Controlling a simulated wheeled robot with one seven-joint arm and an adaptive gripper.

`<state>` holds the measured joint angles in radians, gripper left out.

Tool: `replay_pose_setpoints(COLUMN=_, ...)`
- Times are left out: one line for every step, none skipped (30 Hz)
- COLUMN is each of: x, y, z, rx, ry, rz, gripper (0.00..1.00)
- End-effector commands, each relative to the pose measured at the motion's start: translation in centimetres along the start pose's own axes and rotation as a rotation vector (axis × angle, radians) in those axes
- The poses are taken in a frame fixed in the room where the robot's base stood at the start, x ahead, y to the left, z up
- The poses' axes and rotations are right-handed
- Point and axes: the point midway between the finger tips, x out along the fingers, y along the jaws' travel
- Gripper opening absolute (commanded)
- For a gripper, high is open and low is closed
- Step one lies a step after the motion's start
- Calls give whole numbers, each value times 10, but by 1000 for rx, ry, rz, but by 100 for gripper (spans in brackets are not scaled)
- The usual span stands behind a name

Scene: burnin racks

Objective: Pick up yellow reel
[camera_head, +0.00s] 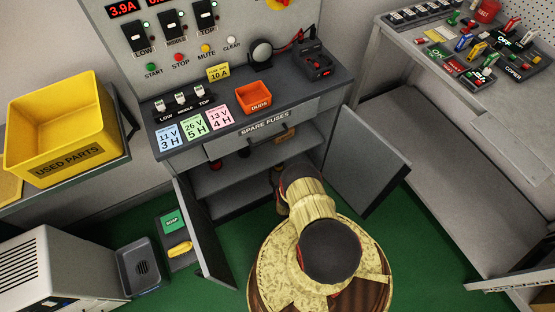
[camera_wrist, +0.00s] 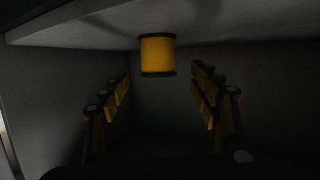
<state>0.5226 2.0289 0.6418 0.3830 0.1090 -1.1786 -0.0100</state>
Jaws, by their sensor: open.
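The yellow reel (camera_wrist: 158,55) has dark rims at both ends. In the wrist view it appears upright in a dim grey space, at the upper middle, close to a pale flat panel. My gripper (camera_wrist: 161,88) is open, with one finger on each side of the picture. The reel is seen beyond the fingertips, centred a little above the gap between them, and nothing is held. In the head view my arm reaches into the open grey cabinet (camera_head: 232,178); I cannot clearly make out the gripper or the reel there.
Open cabinet doors (camera_head: 367,162) stand left and right of my arm. A spare fuses drawer (camera_head: 265,128) and an orange bin (camera_head: 254,97) are above. A yellow used parts bin (camera_head: 62,125) is at left. A soap tray (camera_head: 178,238) lies near the left door.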

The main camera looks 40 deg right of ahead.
Motion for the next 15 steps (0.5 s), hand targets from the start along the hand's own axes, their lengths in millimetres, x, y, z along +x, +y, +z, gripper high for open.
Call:
replay_pose_setpoints(x=4, y=1, z=1, rx=0, ry=7, rz=1, gripper=62)
replay_pose_setpoints(x=6, y=1, z=1, rx=1, ry=9, rz=1, gripper=62)
replay_pose_setpoints(x=11, y=1, z=1, rx=1, ry=10, rz=1, gripper=62)
replay_pose_setpoints(x=14, y=1, z=1, rx=1, ry=9, rz=1, gripper=62)
replay_pose_setpoints(x=17, y=1, z=1, rx=1, ry=8, rz=1, gripper=62)
replay_pose_setpoints(x=21, y=1, z=1, rx=1, ry=7, rz=1, gripper=62)
replay_pose_setpoints(x=24, y=1, z=1, rx=0, ry=8, rz=1, gripper=62)
replay_pose_setpoints(x=27, y=1, z=0, rx=1, ry=8, rz=1, gripper=62)
replay_pose_setpoints(x=31, y=2, z=1, rx=1, ry=8, rz=1, gripper=62)
replay_pose_setpoints(x=35, y=2, z=1, rx=1, ry=8, rz=1, gripper=62)
replay_pose_setpoints(x=39, y=2, z=2, rx=1, ry=8, rz=1, gripper=62)
replay_pose_setpoints(x=45, y=3, z=2, rx=1, ry=8, rz=1, gripper=62)
replay_pose_setpoints(x=50, y=3, z=2, rx=1, ry=8, rz=1, gripper=62)
replay_pose_setpoints(x=55, y=3, z=2, rx=1, ry=8, rz=1, gripper=62)
replay_pose_setpoints(x=60, y=3, z=2, rx=1, ry=9, rz=1, gripper=62)
